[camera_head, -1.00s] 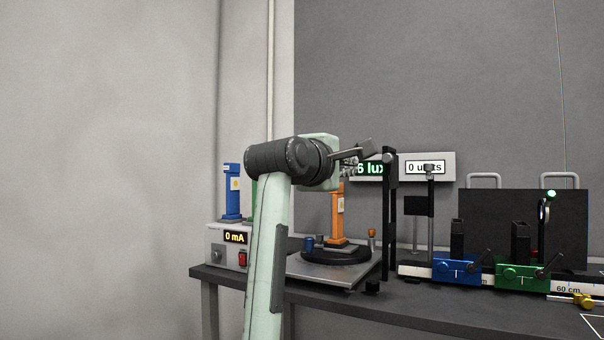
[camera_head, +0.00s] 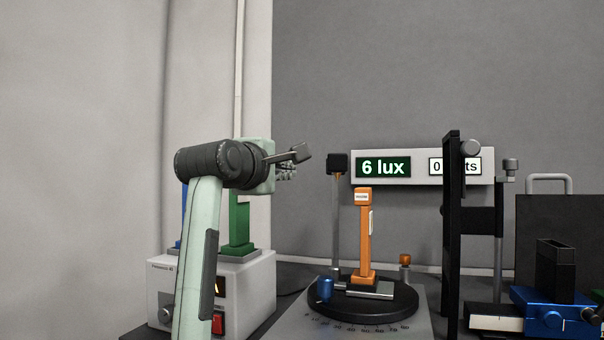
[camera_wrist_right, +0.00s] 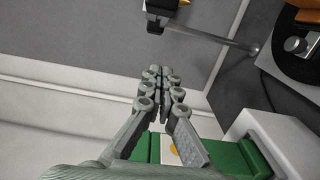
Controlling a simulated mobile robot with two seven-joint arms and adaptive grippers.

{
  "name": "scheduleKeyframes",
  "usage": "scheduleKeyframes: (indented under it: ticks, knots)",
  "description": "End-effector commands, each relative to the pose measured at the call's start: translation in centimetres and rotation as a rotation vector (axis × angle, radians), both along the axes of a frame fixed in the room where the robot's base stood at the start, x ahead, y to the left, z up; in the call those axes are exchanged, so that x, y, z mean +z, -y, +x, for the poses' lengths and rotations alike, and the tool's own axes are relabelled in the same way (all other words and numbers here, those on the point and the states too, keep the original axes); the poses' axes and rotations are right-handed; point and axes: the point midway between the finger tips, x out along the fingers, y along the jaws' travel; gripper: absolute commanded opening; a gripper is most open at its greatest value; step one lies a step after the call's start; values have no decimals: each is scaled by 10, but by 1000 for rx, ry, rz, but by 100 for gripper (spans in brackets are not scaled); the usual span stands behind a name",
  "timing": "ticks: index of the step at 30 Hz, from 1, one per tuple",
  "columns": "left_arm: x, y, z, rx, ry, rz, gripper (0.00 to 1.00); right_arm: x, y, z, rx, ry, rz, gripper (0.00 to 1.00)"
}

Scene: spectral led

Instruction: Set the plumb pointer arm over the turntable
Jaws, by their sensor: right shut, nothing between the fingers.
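The turntable (camera_head: 400,303) is a round black disc with a degree scale at its front edge. An orange post (camera_head: 365,240) and a blue knob (camera_head: 325,290) stand on it. Behind them a thin grey post (camera_head: 336,225) carries a black head (camera_head: 337,163) with a small orange part below it; this may be the pointer arm, but I cannot tell surely. The head and rod also show at the top of the right wrist view (camera_wrist_right: 210,37). My right gripper (camera_head: 300,154) is shut and empty, left of the black head and apart from it. My left gripper is out of view.
A white supply box (camera_head: 245,285) with a green column (camera_head: 239,222) stands below and beside my right gripper. A tall black frame (camera_head: 451,235) and a blue carriage (camera_head: 555,305) stand to the right. The display panel (camera_head: 420,155) reads 6 lux. The air above the turntable is mostly clear.

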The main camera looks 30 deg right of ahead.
Motion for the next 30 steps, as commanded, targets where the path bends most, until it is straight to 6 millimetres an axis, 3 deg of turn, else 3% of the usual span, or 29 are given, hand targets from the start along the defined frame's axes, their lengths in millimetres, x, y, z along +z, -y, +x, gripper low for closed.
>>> scheduleKeyframes:
  ticks: [7, 18, 22, 30]
  knots:
    - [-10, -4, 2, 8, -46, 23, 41, 0, 20, 16, -1, -2, 2, 0]
    - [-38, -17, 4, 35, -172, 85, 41, 1, 81, 65, -4, -2, -3, 0]
    - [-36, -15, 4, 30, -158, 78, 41, 0, 96, 50, -3, 3, 0, 0]
    - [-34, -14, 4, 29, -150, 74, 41, 0, 109, 40, 0, 1, 1, 0]
